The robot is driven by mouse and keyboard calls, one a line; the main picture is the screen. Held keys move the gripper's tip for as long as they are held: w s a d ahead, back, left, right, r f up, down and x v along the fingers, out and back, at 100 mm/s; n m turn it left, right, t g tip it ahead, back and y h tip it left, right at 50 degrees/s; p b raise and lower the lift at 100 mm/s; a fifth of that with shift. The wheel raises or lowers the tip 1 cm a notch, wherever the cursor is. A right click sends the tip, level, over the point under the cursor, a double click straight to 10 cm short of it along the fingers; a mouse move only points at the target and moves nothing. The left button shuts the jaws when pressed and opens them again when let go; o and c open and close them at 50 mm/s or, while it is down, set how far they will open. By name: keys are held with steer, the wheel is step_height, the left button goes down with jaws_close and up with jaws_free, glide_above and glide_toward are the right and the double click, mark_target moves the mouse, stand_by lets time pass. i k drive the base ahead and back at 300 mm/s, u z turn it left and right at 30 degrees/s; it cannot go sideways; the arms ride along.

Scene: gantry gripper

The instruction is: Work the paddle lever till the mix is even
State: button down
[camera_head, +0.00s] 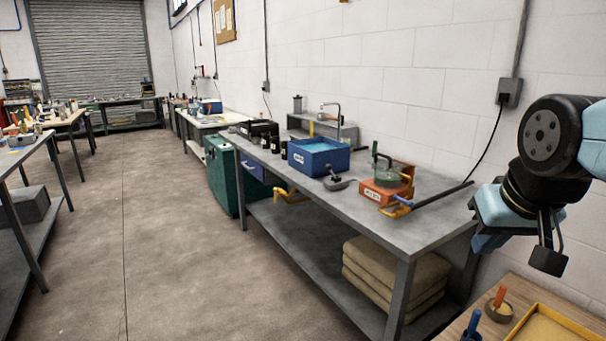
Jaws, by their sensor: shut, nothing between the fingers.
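An orange unit (388,187) with a white label, too small to read, stands near the right end of the grey metal bench. A round green part and an upright dark loop sit on top of it. A yellow piece with a blue grip (402,201) sticks out at its front right corner, and a dark bar runs right from there. I cannot tell which part is the paddle lever, and no mix can be made out. My gripper (548,260) hangs at the far right, pointing down, shut and empty, well apart from the orange unit.
A blue bin (319,157) and a small dark pan (340,183) stand left of the orange unit. Folded sacks (394,275) lie on the lower shelf. A wooden table (480,300) with a yellow tray (550,320) is at bottom right. The floor aisle at left is clear.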

mark_target(328, 167)
steer(key=u, duration=0.4)
steer(key=k, duration=0.45)
steer(key=u, duration=0.45)
steer(key=i, duration=1.25)
steer(key=z, duration=0.6)
steer(key=k, duration=0.45)
steer(key=u, duration=0.45)
steer(key=i, duration=0.95)
steer(key=z, duration=0.1)
